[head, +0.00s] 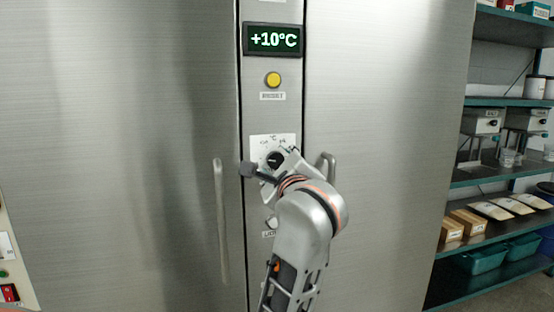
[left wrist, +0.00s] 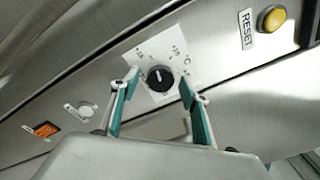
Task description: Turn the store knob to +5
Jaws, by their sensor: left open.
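The store knob (head: 274,159) is a round black dial with a white pointer line on a white scale plate, on the steel strip between two doors. My left arm partly covers the plate in the head view. In the left wrist view the knob (left wrist: 160,78) sits just beyond and between the fingertips of my left gripper (left wrist: 158,82). The two fingers are apart, one on each side of the knob, and I cannot tell whether they touch it. The display (head: 274,39) reads +10°C. My right gripper is not in view.
A yellow RESET button (head: 273,80) is above the knob. A door handle (head: 221,220) stands out left of my arm, and another (head: 328,168) is just right of it. Shelves (head: 500,184) with boxes and bins are at the far right.

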